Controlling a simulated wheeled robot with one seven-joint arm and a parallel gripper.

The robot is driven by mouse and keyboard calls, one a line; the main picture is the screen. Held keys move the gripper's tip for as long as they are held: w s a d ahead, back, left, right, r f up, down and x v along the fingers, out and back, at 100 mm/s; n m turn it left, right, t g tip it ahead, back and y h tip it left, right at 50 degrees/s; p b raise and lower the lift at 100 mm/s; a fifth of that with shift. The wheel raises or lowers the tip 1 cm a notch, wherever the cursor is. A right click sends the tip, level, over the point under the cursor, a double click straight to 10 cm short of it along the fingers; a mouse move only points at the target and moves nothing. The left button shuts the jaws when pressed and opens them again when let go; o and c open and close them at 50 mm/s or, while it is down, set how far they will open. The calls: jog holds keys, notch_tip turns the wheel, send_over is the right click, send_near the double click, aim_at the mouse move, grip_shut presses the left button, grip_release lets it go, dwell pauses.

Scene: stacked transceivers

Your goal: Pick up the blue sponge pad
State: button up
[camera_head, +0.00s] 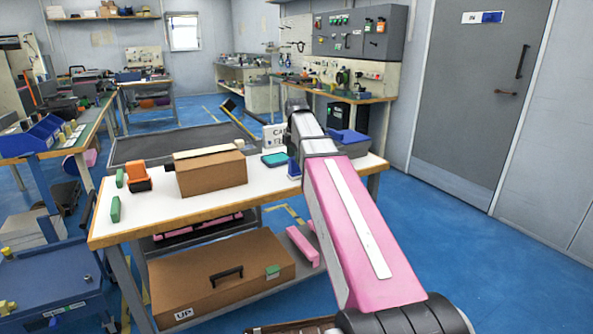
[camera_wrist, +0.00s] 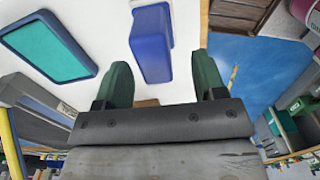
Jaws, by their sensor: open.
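A plain blue block (camera_wrist: 152,45), which looks like the blue sponge pad, is on the white tabletop in the wrist view. It lies ahead of my gripper (camera_wrist: 162,62), between the lines of its two dark green fingers. The fingers are apart with nothing visibly held between them. In the head view the blue block (camera_head: 293,170) stands at the table's right part, just left of my pink arm, which partly covers it. My gripper is hidden behind my arm there. A flat teal pad with a dark blue border (camera_wrist: 48,45) lies to the left; it also shows in the head view (camera_head: 274,159).
A cardboard box (camera_head: 212,174) with a flat piece on top, an orange item (camera_head: 138,178) and green blocks stand on the white table (camera_head: 160,209). A blue bin (camera_head: 350,138) and a white sign (camera_head: 273,137) are near my arm. Bare tabletop lies in front of the box.

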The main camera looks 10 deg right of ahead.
jog(key=f, duration=0.4)
jog(key=shift+w+d+f, duration=0.2)
jog(key=shift+w, duration=0.15)
jog(key=c, duration=1)
jog(key=shift+c, duration=0.2)
jog(key=shift+r, duration=0.15)
jog(key=shift+r, duration=0.6)
notch_tip(320, 180, up, 3)
jog(key=shift+f, duration=0.2)
jog(key=s+a+r, duration=0.5)
jog(key=a+r, duration=0.2)
jog(key=a, duration=0.3)
jog(key=shift+s, duration=0.35)
jog(key=shift+a, duration=0.1)
